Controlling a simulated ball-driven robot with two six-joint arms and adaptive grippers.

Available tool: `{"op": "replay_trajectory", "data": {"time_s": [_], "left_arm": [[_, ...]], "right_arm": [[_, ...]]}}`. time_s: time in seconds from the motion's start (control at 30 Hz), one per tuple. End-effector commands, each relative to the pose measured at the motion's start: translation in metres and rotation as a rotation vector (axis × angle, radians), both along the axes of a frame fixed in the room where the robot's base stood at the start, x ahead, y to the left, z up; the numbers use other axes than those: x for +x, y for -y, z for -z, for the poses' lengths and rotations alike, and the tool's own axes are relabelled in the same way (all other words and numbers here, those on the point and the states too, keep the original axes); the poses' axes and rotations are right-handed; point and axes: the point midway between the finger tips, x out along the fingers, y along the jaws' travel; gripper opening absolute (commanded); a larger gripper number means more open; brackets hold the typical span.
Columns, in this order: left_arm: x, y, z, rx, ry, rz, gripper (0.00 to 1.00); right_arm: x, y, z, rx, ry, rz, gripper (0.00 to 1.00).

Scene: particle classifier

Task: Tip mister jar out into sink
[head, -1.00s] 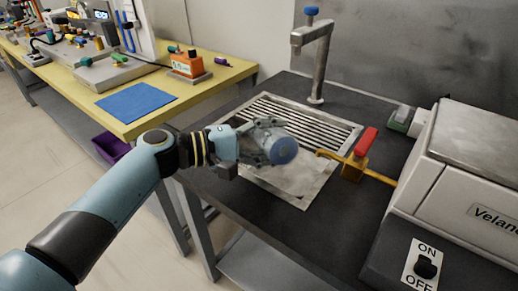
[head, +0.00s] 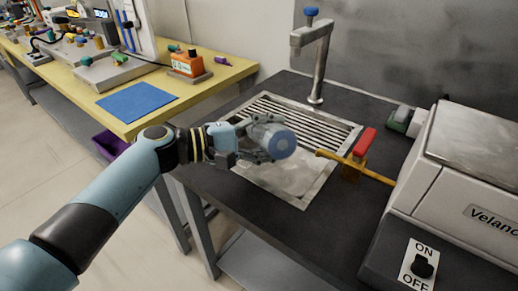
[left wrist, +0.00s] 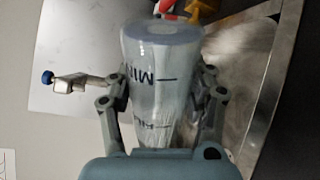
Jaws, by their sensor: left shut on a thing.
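The mister jar (head: 279,143) is a clear, greyish cylinder with a pale blue end. My left gripper (head: 256,143) is shut on it and holds it on its side above the sink (head: 303,192). In the head view the jar's blue end faces right and towards the camera. In the left wrist view the jar (left wrist: 160,85) sits between both fingers (left wrist: 162,105), with dark marks on its wall. Whether anything is inside the jar is hard to tell. My right gripper is not in view.
A tap (head: 316,65) with a blue knob stands behind the sink grate. A yellow valve with a red handle (head: 364,143) reaches over the sink's right edge from a white machine (head: 465,175). A yellow bench (head: 205,92) stands at the left.

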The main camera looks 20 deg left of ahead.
Motion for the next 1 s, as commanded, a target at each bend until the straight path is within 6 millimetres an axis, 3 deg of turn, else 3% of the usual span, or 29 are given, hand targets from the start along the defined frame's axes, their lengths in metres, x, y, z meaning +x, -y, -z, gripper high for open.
{"op": "replay_trajectory", "data": {"time_s": [1.0], "left_arm": [[0.0048,-0.0036,-0.0067,-0.070,-0.087,0.000,0.18]], "right_arm": [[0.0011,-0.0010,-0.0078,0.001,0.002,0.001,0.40]]}}
